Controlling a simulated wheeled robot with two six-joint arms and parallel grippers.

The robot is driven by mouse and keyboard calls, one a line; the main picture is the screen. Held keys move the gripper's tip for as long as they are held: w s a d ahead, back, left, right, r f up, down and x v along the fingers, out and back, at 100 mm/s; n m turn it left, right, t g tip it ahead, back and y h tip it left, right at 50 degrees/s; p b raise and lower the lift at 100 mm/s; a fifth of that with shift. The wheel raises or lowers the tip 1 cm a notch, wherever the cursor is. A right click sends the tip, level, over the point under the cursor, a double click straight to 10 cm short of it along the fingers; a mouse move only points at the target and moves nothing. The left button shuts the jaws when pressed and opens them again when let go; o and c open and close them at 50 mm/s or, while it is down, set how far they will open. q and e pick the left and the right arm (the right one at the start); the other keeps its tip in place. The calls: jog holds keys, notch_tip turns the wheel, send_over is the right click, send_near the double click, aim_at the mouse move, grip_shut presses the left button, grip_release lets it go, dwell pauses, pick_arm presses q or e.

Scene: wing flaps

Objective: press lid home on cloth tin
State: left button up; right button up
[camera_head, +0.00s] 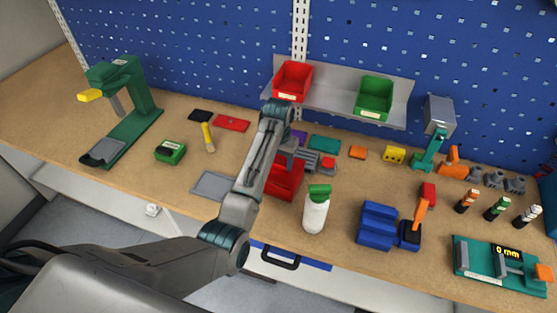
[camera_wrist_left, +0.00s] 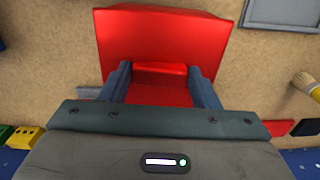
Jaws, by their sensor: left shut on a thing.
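The red cloth tin (camera_head: 287,182) stands near the front edge of the bench, in the middle of the head view, partly hidden behind my left arm. My left gripper (camera_head: 293,158) is at its back side. In the left wrist view a broad red surface (camera_wrist_left: 165,38) fills the top middle. The left gripper's fingers (camera_wrist_left: 160,82) sit on either side of a raised red part that I take for the lid (camera_wrist_left: 160,69); they are shut on it. I cannot tell lid from body clearly, or how the lid sits. The right gripper is not in view.
A white bottle with a green cap (camera_head: 316,210) stands close right of the tin. A grey tray (camera_head: 211,186) lies left of it. Behind are a teal block (camera_head: 324,143) and a shelf with red (camera_head: 292,80) and green bins (camera_head: 374,97). A blue holder (camera_head: 377,225) stands farther right.

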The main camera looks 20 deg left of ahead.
pick_arm(q)
jog(key=shift+f, duration=0.15)
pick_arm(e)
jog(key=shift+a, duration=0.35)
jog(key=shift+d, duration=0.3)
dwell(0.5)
pick_arm(q)
jog(key=o, duration=1.5)
jog(key=shift+r, duration=3.5)
